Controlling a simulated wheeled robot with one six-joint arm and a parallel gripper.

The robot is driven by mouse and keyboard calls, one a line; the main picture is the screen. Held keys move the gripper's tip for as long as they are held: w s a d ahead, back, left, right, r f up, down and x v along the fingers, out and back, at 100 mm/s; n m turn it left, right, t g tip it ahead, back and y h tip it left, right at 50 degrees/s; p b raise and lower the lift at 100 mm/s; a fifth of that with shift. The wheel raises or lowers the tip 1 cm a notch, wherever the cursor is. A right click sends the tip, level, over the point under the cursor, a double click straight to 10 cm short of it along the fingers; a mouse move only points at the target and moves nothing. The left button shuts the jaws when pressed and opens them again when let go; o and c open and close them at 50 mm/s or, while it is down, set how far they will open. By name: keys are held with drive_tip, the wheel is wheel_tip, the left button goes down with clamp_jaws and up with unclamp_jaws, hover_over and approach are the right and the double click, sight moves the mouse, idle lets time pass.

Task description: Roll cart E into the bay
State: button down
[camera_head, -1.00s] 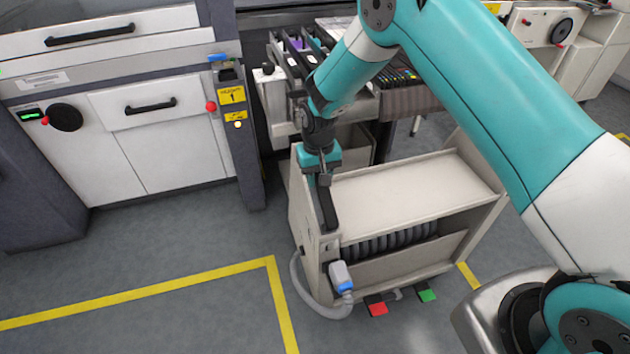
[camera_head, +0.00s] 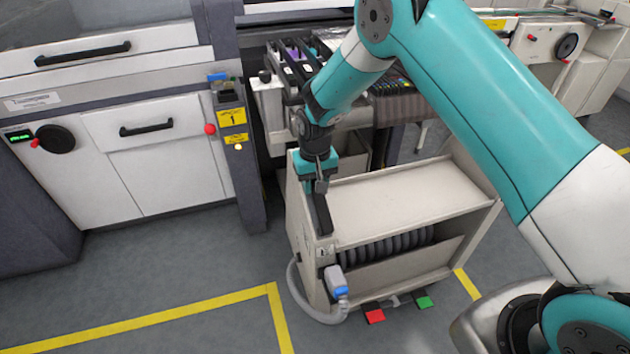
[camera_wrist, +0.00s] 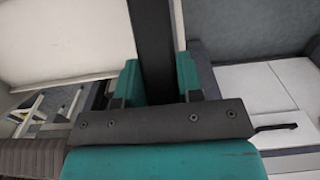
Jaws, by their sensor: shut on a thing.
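Cart E, taken to be the beige cart (camera_head: 405,205), stands in front of the machine, in a gap right of a dark post; its small tag is too small to read. It has a flat top, a row of dark round parts on a lower shelf, and a black handle bar (camera_head: 319,210) along its left end. My gripper (camera_head: 319,180) is shut on that bar. In the wrist view the bar (camera_wrist: 153,50) runs between the teal fingers. The bay appears to be the gap under the feeder bank (camera_head: 300,65), partly hidden by the cart and my arm.
The dark post (camera_head: 250,190) with a yellow label stands close left of the cart. A white cabinet (camera_head: 130,170) fills the left. A grey hose (camera_head: 300,300) loops at the cart's near-left corner. Red (camera_head: 374,316) and green (camera_head: 424,302) pedals sit low in front. Yellow-lined floor at lower left is clear.

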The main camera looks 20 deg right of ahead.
drive_tip(key=shift+f, duration=0.25)
drive_tip(key=c, duration=0.8)
unclamp_jaws()
drive_tip(key=shift+w, duration=0.1)
drive_tip(key=shift+o, duration=0.2)
drive_tip(key=shift+r, duration=0.15)
wheel_tip(320, 180, up, 17)
drive_tip(key=b, duration=0.1)
drive_tip(key=shift+r, duration=0.1)
